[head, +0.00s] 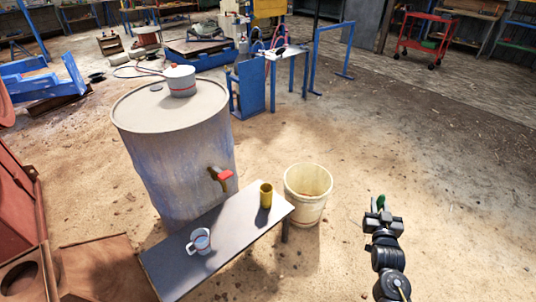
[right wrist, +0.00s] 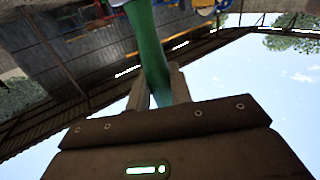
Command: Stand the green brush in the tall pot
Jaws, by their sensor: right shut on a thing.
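The green brush (head: 381,201) shows as a small green end above my right gripper (head: 381,214), at the lower right in the head view. In the right wrist view the green handle (right wrist: 149,48) rises from between the two fingers of the gripper (right wrist: 157,88), which is shut on it. The brush's far end is out of the wrist view. The tall pot (head: 266,196), yellow and narrow, stands upright at the right end of a grey bench. My right gripper is to the right of it, well apart. My left gripper is not in view.
A cream bucket (head: 309,194) stands on the ground between the bench and my right gripper. A large metal barrel (head: 178,150) with a red-handled tap (head: 221,175) is behind the bench. The ground on the right is clear.

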